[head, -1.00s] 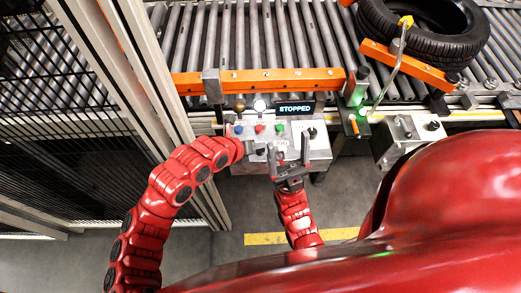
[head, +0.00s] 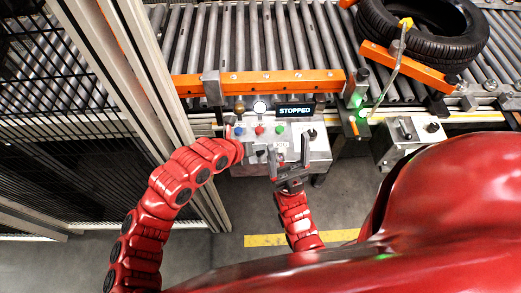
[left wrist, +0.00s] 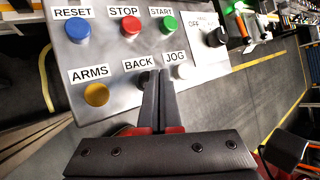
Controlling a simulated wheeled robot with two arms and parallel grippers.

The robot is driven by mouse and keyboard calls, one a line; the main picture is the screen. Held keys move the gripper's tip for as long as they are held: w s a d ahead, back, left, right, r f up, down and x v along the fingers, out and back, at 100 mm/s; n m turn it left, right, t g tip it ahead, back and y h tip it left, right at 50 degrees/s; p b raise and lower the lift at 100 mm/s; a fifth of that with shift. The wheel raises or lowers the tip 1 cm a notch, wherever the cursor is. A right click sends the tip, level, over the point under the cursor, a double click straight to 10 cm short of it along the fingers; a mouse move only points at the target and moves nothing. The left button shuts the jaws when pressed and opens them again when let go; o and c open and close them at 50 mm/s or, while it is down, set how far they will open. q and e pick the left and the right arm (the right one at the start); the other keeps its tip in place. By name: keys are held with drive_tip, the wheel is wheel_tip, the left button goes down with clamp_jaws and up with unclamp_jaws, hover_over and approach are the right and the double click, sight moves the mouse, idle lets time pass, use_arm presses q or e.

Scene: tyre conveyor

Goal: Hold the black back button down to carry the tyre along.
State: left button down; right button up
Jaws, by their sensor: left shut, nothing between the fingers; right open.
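The tyre (head: 470,48) lies on the roller conveyor at the upper right of the head view. The control box (head: 318,150) stands in front of the conveyor. In the left wrist view its panel (left wrist: 115,60) carries a BACK label (left wrist: 138,64); the black back button (left wrist: 143,78) under it is mostly hidden by my fingers. My left gripper (left wrist: 158,74) is shut and empty, its fingertips at the back button; I cannot tell whether they press it. It shows small over the panel in the head view (head: 262,151). My right gripper (head: 290,160) is open and empty at the box's front.
A display (head: 295,111) reads STOPPED. Close by are the blue RESET (left wrist: 77,32), red STOP (left wrist: 130,25), green START (left wrist: 168,24), yellow ARMS (left wrist: 96,94) and white JOG (left wrist: 182,72) buttons. An orange rail (head: 265,81) edges the conveyor. A fence stands left.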

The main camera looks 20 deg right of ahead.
sight(258, 154)
idle(0.8)
use_arm(q)
drive_tip(key=shift+f+b, duration=0.4)
drive_tip(key=shift+b, duration=0.2)
drive_tip(key=shift+f+b, duration=0.5)
drive_tip(key=shift+b, duration=0.05)
idle(0.5)
drive_tip(key=shift+r, duration=0.1)
idle(1.0)
drive_tip(key=shift+r+p, duration=0.3)
drive_tip(key=shift+r, duration=0.55)
drive_tip(key=shift+r+p, duration=1.05)
drive_tip(key=shift+r, duration=1.4)
